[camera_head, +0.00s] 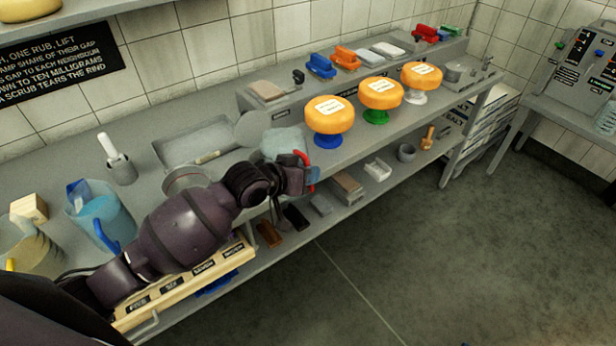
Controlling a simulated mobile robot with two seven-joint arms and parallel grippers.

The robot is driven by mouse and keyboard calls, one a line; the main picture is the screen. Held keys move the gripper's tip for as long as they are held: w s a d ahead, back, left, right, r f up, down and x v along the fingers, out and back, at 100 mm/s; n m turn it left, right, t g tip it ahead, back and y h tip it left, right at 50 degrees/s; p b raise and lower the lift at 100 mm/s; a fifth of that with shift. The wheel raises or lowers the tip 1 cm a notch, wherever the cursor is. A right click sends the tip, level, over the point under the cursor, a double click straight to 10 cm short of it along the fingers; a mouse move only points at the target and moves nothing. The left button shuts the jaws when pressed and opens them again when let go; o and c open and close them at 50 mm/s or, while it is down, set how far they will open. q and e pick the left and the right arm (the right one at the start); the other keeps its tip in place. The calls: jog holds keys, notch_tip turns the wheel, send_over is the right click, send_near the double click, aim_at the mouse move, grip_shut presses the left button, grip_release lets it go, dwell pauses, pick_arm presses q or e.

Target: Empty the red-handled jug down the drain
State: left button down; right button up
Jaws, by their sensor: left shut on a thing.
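The red-handled jug (283,142) is a pale, clear jug at the middle of the worktop. Its red handle (308,170) faces the front edge. My left gripper (313,178) is shut on this handle; my dark wrist covers part of the jug's lower side. I cannot tell whether the jug is lifted or how full it is. A shallow grey basin (172,150) is set in the worktop to the left, and a round-rimmed vessel or opening (186,174) is partly hidden behind my arm. The drain itself cannot be made out clearly. My right gripper is out of view.
A blue-handled jug (100,208) and a yellow-handled jug (32,252) stand at the left. Orange cheese wheels on blue (330,114), green (382,93) and white (421,75) stands are to the right. A lower shelf (350,205) holds small blocks.

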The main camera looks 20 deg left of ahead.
pick_arm(q)
jog(key=shift+r, duration=0.35)
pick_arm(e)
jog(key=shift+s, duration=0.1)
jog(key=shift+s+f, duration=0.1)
pick_arm(q)
jog(key=shift+f+m, duration=0.1)
jog(key=shift+m, duration=0.2)
jog(key=shift+w+a+f+m+t+y, duration=0.2)
jog(key=shift+f+m+t+y, duration=0.1)
jog(key=shift+f+m+t, duration=0.1)
jog(key=shift+w+a+f+m+t+y, duration=0.1)
jog(key=shift+a+f+m+t+y, duration=0.1)
jog(key=shift+f+m+t+y, duration=0.15)
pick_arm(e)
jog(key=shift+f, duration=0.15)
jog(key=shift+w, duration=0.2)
